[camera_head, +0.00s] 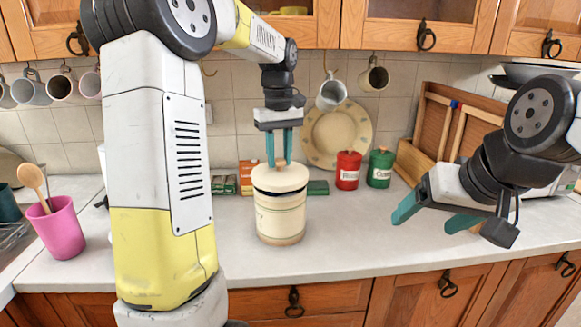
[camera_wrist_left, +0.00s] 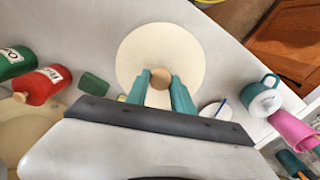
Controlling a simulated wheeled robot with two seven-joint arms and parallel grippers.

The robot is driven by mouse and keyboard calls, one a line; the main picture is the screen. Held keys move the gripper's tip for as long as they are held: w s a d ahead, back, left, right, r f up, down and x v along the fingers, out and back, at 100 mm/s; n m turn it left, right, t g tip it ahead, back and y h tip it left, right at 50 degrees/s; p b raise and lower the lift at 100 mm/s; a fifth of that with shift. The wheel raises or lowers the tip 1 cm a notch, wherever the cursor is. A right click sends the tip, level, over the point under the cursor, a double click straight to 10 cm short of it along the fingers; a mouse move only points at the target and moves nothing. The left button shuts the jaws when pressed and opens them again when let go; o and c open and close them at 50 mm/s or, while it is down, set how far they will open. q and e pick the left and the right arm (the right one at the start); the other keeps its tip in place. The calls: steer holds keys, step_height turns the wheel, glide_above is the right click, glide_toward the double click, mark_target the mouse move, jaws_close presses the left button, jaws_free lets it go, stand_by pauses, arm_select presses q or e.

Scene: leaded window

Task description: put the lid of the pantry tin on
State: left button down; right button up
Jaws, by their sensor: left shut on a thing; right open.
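The pantry tin (camera_head: 281,218) is a cream cylinder with thin bands, standing upright on the counter in the head view. Its cream lid (camera_head: 280,178) is at the tin's top, with a dark band showing just under it; I cannot tell whether it is fully seated. My left gripper (camera_head: 279,160) points down and is shut on the lid's wooden knob. In the left wrist view the lid (camera_wrist_left: 160,60) is a round cream disc, with the knob (camera_wrist_left: 159,88) between the teal fingers. My right gripper (camera_head: 430,222) is open and empty above the counter at the right.
A red canister (camera_head: 347,170) and a green canister (camera_head: 380,168) stand behind the tin to the right, before a leaning plate (camera_head: 337,135). A pink cup (camera_head: 57,228) with a wooden spoon is at left. The counter (camera_head: 345,235) right of the tin is clear.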

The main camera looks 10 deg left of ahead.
mark_target(279, 167)
arm_select(q)
steer(key=shift+w+a, duration=0.1)
steer(key=shift+w, duration=0.45)
steer(key=shift+w+f, duration=0.1)
steer(key=shift+f, duration=1.7)
steer(key=shift+f, duration=0.1)
steer(key=c, duration=1.1)
jaws_free()
